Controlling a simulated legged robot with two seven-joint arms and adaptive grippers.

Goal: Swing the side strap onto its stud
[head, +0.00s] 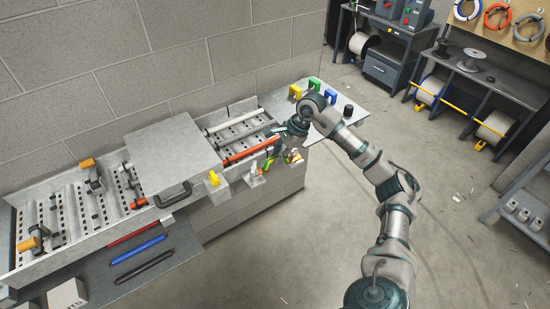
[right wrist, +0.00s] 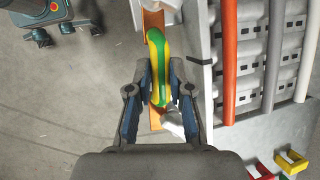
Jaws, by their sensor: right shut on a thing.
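The side strap (head: 268,164), striped green and yellow, is at the right end of the metal trough. In the right wrist view the strap (right wrist: 159,62) runs lengthwise between my fingers, in front of an orange-brown bar (right wrist: 153,20). My right gripper (head: 279,146) is at the trough's near side and is shut on the strap. Its two fingers also show in the right wrist view (right wrist: 160,88), one on each side of the strap. A pale metal piece (right wrist: 172,122) lies near the strap's lower end; I cannot tell whether it is the stud. My left gripper is out of view.
A grey cover plate (head: 172,150) with a black handle lies over the trough's middle. A yellow piece (head: 213,179) projects from the front edge, left of the strap. Yellow, green and blue clips (head: 314,84) stand on the right-hand shelf.

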